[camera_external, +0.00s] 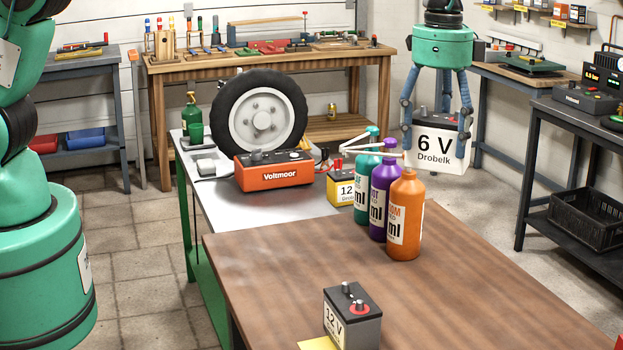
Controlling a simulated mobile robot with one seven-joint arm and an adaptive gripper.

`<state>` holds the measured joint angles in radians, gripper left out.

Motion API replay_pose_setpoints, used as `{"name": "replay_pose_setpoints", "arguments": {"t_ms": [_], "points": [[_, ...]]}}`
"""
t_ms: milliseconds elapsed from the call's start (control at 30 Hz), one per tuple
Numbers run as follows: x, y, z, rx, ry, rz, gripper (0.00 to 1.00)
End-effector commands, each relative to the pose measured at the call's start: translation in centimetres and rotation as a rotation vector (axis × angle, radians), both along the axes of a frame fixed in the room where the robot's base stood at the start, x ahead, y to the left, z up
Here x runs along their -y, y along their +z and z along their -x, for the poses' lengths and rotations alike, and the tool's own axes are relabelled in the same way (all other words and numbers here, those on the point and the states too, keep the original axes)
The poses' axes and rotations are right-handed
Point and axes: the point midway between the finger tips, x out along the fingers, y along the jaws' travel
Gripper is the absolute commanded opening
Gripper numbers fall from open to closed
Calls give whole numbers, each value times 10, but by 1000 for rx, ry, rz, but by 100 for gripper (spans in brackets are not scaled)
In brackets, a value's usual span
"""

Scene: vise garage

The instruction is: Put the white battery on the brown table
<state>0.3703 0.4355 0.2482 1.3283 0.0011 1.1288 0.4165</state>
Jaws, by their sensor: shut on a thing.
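The white battery (434,148), labelled "6 V Drobelk", hangs upright in the air at the upper right of the external view. My gripper (437,115) is above it with its blue-grey fingers down both sides, shut on it. The fingers cover parts of its left and right edges. The brown table (330,265) fills the lower middle and right. The battery is held beyond the table's far edge, behind and to the right of the bottles.
Orange (405,215), purple (380,205) and teal (362,180) bottles stand near the table's far edge. A grey 12 V battery (352,315) stands at the near edge. The table's middle and right are clear. An orange Voltmoor charger (273,172) sits on the metal bench.

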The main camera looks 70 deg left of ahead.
Motion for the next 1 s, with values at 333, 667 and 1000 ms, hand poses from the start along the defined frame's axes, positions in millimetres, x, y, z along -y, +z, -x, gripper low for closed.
{"name": "replay_pose_setpoints", "arguments": {"t_ms": [333, 667, 1000], "points": [[-1, -49, 0, 1, 1, 1, 13], [-1, -133, 0, 1, 1, 1, 13], [-1, -176, -1, 3, 2, 1, 13]]}}
